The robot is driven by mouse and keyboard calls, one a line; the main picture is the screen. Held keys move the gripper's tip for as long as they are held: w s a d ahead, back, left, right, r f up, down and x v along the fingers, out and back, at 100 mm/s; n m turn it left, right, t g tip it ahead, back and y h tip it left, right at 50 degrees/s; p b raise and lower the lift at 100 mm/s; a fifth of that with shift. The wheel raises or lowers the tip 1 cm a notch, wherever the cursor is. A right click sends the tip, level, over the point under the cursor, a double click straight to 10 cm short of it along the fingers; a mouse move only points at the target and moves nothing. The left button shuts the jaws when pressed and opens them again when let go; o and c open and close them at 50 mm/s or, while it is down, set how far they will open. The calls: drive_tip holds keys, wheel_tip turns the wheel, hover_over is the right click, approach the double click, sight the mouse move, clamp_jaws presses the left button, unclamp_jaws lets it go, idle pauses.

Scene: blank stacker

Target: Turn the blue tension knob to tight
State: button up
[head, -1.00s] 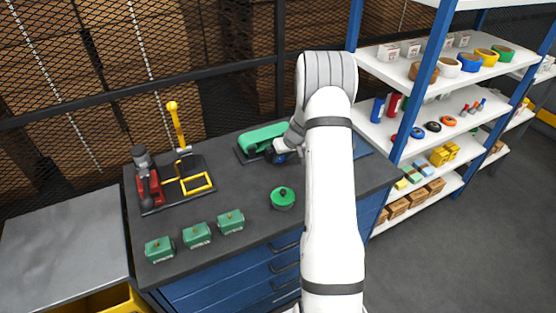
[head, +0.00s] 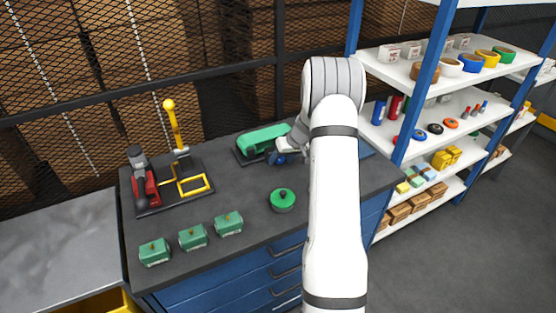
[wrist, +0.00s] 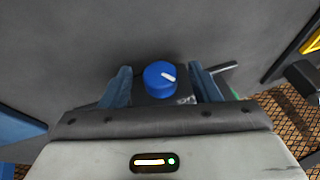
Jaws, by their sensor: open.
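The blue tension knob (wrist: 160,76) is a round cap with a white pointer line, on a dark block in the wrist view. The line points to the right and slightly down. My gripper (wrist: 163,84) is open, with one blue-grey finger on each side of the knob. Small gaps seem to show between fingers and knob; contact is not clear. In the head view, my gripper (head: 282,158) is at the front of the green belt machine (head: 263,138), where the knob is mostly hidden by the gripper.
A green-lidded round pot (head: 282,200) stands on the dark bench in front of the machine. Several green boxes (head: 192,238) line the front edge. A red and yellow press fixture (head: 172,190) stands left. Shelves (head: 440,140) stand right.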

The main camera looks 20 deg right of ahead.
drive_tip(key=b+v, duration=0.1)
drive_tip(key=v, duration=0.6)
drive_tip(key=shift+s+r+b, duration=0.15)
drive_tip(key=shift+r+b, duration=0.2)
drive_tip(key=shift+b, duration=0.05)
